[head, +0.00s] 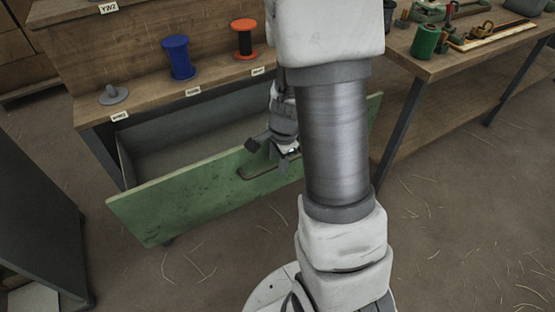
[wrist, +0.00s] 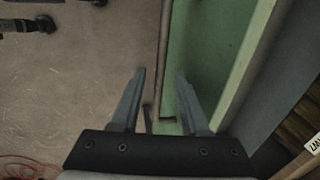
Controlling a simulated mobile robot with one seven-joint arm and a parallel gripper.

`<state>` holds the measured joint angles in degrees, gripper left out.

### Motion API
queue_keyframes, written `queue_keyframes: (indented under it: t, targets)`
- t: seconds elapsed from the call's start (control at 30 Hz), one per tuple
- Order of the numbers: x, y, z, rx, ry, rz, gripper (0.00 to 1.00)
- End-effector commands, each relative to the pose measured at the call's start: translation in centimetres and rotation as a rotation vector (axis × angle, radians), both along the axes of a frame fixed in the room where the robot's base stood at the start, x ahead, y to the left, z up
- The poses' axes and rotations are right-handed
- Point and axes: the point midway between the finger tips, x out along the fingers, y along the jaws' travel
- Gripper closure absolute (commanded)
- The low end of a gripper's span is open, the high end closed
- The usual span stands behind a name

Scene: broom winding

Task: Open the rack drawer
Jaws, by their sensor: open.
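The rack drawer (head: 190,203) has a scuffed green front and a grey inside; it stands pulled out from under the wooden rack, with its inside showing in the head view. Its dark bar handle (head: 262,174) is on the outer face of the green front, partly hidden by my arm. My gripper (head: 287,152) is at the handle's right part. In the wrist view my gripper (wrist: 160,73) is open, with the handle bar (wrist: 160,60) running between its two fingers. The green front (wrist: 215,50) lies just right of the bar.
Blue (head: 178,57) and orange-black (head: 244,39) spools and a grey peg (head: 113,94) sit on the rack shelf. A workbench (head: 440,52) with tools stands at right. A dark cabinet (head: 40,190) is at left. The floor before the drawer is clear except for straw.

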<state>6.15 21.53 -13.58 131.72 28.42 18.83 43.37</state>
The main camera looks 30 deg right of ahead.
Motion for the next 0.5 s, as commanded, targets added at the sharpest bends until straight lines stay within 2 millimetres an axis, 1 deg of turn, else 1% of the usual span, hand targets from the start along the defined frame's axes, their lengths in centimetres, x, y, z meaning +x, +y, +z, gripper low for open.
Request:
queue_keyframes:
  t: [0.07,0.17,0.27,0.5]
  targets:
    - [0.0,0.0,0.4,0.0,-0.001,0.0,0.55]
    - [-0.2,0.0,1.6,-0.001,-0.003,0.001,0.55]
    - [-0.5,0.0,3.5,0.0,-0.003,0.002,0.55]
    - [-1.6,0.0,9.2,0.0,-0.004,0.002,0.55]
